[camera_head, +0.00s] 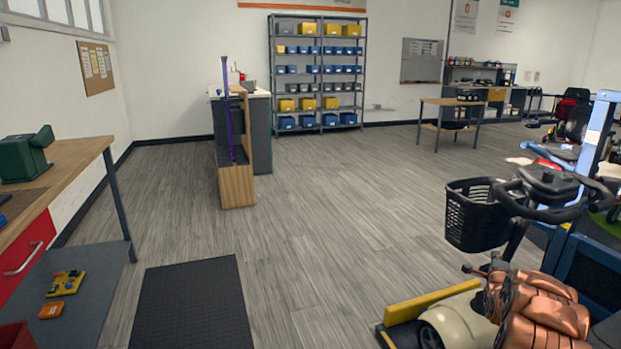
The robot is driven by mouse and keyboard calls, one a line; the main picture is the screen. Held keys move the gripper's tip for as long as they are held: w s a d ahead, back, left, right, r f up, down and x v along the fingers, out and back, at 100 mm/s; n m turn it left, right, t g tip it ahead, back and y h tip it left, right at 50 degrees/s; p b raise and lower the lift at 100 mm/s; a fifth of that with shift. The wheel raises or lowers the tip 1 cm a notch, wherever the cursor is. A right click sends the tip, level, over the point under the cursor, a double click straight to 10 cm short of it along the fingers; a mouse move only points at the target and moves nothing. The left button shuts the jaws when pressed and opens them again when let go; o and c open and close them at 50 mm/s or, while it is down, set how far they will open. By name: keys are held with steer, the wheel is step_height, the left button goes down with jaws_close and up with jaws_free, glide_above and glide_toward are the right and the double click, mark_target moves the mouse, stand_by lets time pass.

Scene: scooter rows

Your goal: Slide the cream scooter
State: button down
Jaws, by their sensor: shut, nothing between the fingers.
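The cream scooter (455,325) is at the bottom right, cut off by the lower picture edge. Its cream front body sits low. A black mesh basket (476,216) is mounted at its front, and its dark handlebar (550,205) rises behind the basket. A glossy copper-brown padded part (545,318), which looks like a seat, covers much of its lower body. The scooter's rear and most of its wheels are hidden or out of the picture. My gripper is not in view, so I cannot see where it is relative to the scooter.
A yellow bar (430,302) lies along the scooter's front. A blue frame (596,140) stands close behind it on the right. A black mat (193,305) and a workbench (60,180) are on the left. The wooden floor (345,225) between is clear.

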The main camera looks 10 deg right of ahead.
steer(key=s+a+r+n+g+y, duration=0.2)
steer(key=a+n+g+y, duration=0.15)
steer(key=a, duration=0.85)
steer(key=s+a+r+n+g+y, duration=0.25)
steer(key=a+n, duration=0.25)
steer(key=a, duration=0.7)
steer(key=s+a+n+g+y, duration=0.25)
steer(key=s+a+n, duration=0.35)
steer(key=s+a, duration=0.9)
steer(key=s+a+r+n+g, duration=0.1)
steer(key=s+a+n+g, duration=0.25)
steer(key=s, duration=0.85)
steer(key=s+a+r+n+g, duration=0.1)
steer(key=s+a+n+g, duration=0.25)
steer(key=s, duration=0.85)
steer(key=s+a+r+n+g, duration=0.1)
steer(key=s+a+n+g, duration=0.2)
steer(key=s, duration=1)
step_height(320, 180, up, 22)
steer(key=a+t+p, duration=0.1)
steer(key=t+p, duration=0.1)
steer(key=p, duration=1.8)
steer(key=shift+y, duration=0.35)
steer(key=shift+w+a+m, duration=0.1)
steer(key=shift+m, duration=0.15)
